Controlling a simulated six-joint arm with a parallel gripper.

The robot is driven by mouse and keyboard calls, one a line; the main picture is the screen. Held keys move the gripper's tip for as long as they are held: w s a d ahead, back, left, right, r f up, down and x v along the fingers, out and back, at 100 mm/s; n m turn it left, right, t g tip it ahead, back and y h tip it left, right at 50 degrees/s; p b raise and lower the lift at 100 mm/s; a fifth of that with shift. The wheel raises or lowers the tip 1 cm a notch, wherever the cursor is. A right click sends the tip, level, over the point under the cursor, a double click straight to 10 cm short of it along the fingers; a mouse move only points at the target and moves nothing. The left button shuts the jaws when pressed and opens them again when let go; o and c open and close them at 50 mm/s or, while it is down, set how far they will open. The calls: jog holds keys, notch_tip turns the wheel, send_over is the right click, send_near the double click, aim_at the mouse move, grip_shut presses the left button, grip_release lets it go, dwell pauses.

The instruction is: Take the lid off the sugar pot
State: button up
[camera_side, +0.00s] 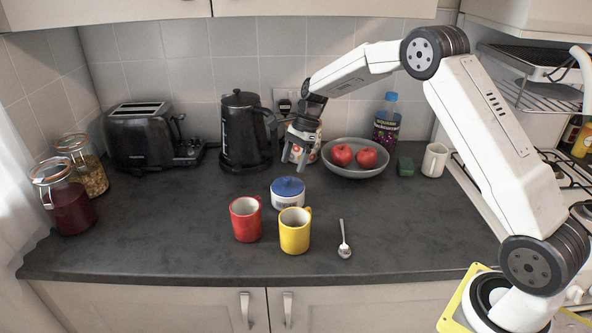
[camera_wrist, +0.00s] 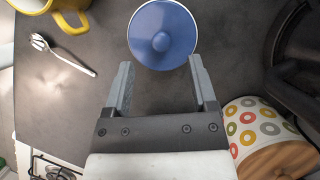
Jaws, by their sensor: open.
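The sugar pot (camera_side: 287,201) is a small white and blue pot standing on the counter behind the two mugs. Its round blue lid (camera_side: 288,186) with a centre knob sits on it. In the wrist view the lid (camera_wrist: 162,35) lies at the top, just beyond my fingertips, with its knob in line with the gap between them. My gripper (camera_side: 293,165) is open and empty, above and behind the pot; its spread fingers (camera_wrist: 160,64) also show in the wrist view. The pot's body is mostly hidden under the lid there.
A red mug (camera_side: 246,219) and a yellow mug (camera_side: 295,231) stand in front of the pot, with a spoon (camera_side: 344,240) to their right. A spotted canister (camera_wrist: 262,133) is close beside my gripper. A black kettle (camera_side: 244,135) and a fruit bowl (camera_side: 355,171) stand behind.

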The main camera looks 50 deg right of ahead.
aim_at(288, 178)
jog(key=shift+x, duration=2.3)
grip_shut()
